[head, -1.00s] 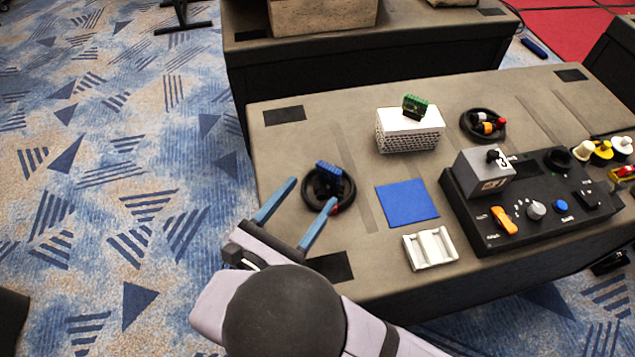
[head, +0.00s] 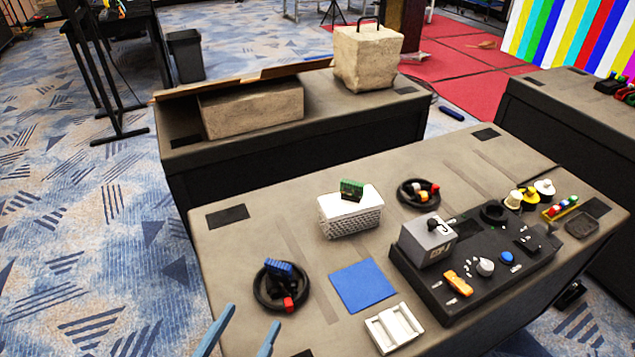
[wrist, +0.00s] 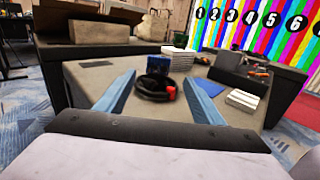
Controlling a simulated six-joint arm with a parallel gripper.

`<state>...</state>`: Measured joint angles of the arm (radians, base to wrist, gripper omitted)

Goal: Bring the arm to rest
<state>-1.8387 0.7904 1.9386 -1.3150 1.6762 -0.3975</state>
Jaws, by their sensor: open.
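My gripper (head: 243,334) is at the bottom edge of the head view, with only its two blue fingers showing. The fingers are apart and nothing is between them. In the wrist view my gripper (wrist: 158,100) also shows its fingers spread wide. A black ring-shaped holder (head: 262,296) with a blue piece (head: 279,270) and a red piece (head: 289,304) lies on the table (head: 225,260) just beyond the fingertips. In the wrist view this holder (wrist: 150,94) appears between the fingers but farther off.
A blue square (head: 362,286), a white slotted block (head: 394,328), a white perforated box (head: 350,213) with a green piece (head: 352,189), and a black control panel (head: 470,285) stand to the right. Another dark ring (head: 418,194) lies farther back.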

